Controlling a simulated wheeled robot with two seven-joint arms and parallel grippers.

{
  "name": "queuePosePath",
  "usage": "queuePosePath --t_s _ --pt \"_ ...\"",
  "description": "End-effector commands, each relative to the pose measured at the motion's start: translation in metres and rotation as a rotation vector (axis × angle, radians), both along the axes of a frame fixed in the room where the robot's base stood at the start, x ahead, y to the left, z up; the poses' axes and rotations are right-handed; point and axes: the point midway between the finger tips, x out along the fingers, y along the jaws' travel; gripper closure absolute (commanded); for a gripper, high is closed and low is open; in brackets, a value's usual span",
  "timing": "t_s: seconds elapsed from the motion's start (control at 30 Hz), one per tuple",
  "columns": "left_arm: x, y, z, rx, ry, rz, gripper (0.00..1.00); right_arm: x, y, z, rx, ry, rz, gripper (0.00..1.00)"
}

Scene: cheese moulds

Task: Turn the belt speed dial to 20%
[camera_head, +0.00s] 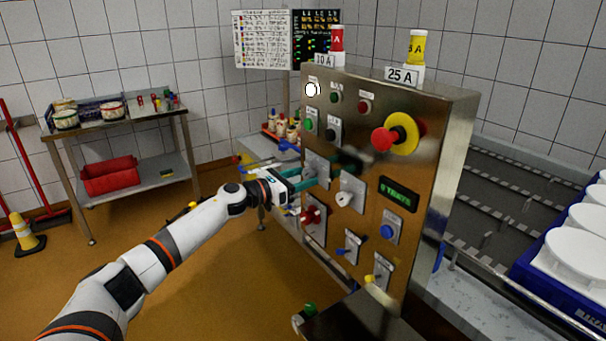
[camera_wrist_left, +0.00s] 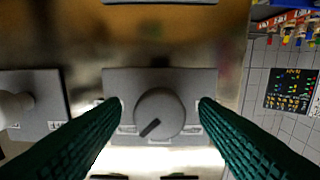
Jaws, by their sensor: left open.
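A control panel (camera_head: 375,107) stands at centre right with several knobs and buttons. In the left wrist view, a round grey dial (camera_wrist_left: 160,114) sits on a grey plate, its dark pointer mark aimed to the lower left. My left gripper (camera_head: 309,178) is at the panel's left side, in front of a plate (camera_head: 318,165), and hides most of the dial there. In the left wrist view its two green fingers (camera_wrist_left: 160,106) are open, one on each side of the dial, with gaps visible between fingers and dial. The scale labels are too small to read. My right gripper is not in view.
A white knob (camera_head: 349,196) and a red knob (camera_head: 311,215) are close to the gripper. A red emergency stop (camera_head: 384,140) on yellow sticks out higher up. A display (camera_head: 398,194) and a blue button (camera_head: 387,231) are to the right. A steel table (camera_head: 150,120) stands back left.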

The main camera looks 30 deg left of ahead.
Motion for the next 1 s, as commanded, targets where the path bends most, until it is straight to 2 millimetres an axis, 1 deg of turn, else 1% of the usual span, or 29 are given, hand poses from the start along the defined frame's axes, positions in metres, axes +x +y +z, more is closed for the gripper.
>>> queuePosePath --t_s 0.1,0.37,0.4,0.47,0.63,0.67,0.87,1.0 --pt "0.0057 -0.0028 0.0005 0.001 0.0 -0.001 0.45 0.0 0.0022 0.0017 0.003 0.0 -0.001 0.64" --pt "0.0066 -0.0032 -0.0005 0.001 0.001 -0.001 0.45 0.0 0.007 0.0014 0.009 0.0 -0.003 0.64" --pt "0.0065 -0.0031 -0.0004 0.001 0.001 -0.001 0.48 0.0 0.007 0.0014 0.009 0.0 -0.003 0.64" --pt "0.0064 -0.0031 -0.0004 0.001 0.001 -0.001 0.58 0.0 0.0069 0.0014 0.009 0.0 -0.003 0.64" --pt "0.0064 -0.003 -0.0002 0.001 0.001 0.0 0.86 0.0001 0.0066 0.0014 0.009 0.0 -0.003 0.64" --pt "0.0064 -0.003 -0.0002 0.001 0.001 0.0 0.89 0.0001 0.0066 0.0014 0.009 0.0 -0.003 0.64" --pt "0.0063 -0.0028 0.0001 -0.012 0.006 0.0 0.89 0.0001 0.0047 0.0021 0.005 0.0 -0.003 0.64" --pt "0.0063 -0.0029 0.0005 -0.05 0.022 0.0 0.89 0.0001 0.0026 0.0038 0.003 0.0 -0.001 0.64"
